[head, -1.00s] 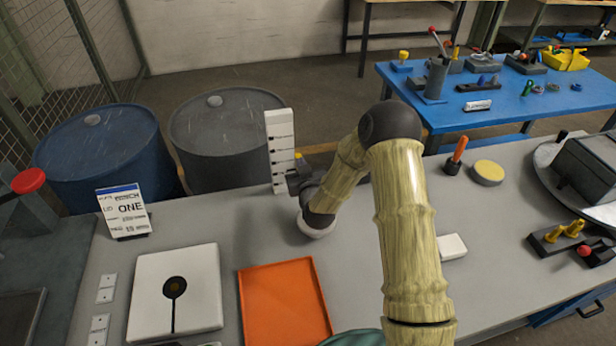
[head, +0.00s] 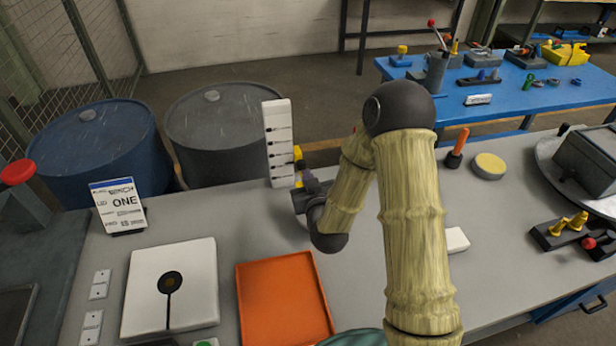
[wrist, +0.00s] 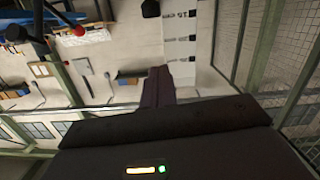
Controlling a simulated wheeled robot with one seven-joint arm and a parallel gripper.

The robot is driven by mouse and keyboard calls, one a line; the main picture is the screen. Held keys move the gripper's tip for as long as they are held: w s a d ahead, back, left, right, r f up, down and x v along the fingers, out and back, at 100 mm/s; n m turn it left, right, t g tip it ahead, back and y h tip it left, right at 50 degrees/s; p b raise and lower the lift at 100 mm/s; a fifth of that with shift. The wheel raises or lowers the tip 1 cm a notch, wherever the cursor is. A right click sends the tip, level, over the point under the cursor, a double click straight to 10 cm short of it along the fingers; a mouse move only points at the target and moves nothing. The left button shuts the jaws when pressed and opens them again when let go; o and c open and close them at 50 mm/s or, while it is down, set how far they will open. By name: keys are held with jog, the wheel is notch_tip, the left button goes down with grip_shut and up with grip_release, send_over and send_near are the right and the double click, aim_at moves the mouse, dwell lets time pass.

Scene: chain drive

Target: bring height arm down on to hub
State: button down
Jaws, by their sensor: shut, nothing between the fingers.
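A white upright post (head: 278,145) with black marks, likely the height gauge, stands at the back edge of the bench. A yellow piece (head: 298,154) shows at its right side. My gripper (head: 306,176) is beside the post's lower right, partly hidden by my own wrist. In the wrist view, my shut, empty fingers (wrist: 158,88) point towards the marked post (wrist: 180,35). A dark round end (wrist: 150,8) shows at the top, left of the post. I cannot make out the height arm clearly. The hub is not identifiable; my arm covers part of the bench.
An orange tray (head: 284,302) and a white plate (head: 150,310) with a dark disc and stem lie at front left. A sign (head: 120,208) stands behind them. An orange-handled tool (head: 457,147) and a yellow-topped disc (head: 489,166) are right of my arm. Two drums stand behind the bench.

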jog(key=s+d+r+m+g+h, duration=0.1)
jog(key=s+d+r+g, duration=0.1)
jog(key=s+d+g, duration=0.4)
jog(key=s+d+r+m+g+h, duration=0.2)
jog(key=s+d+g, duration=0.4)
jog(key=s, duration=1.1)
jog(key=shift+d+r+g, duration=0.15)
jog(key=shift+d+g, duration=0.2)
jog(key=shift+g, duration=0.35)
jog(key=c, duration=2.1)
grip_release()
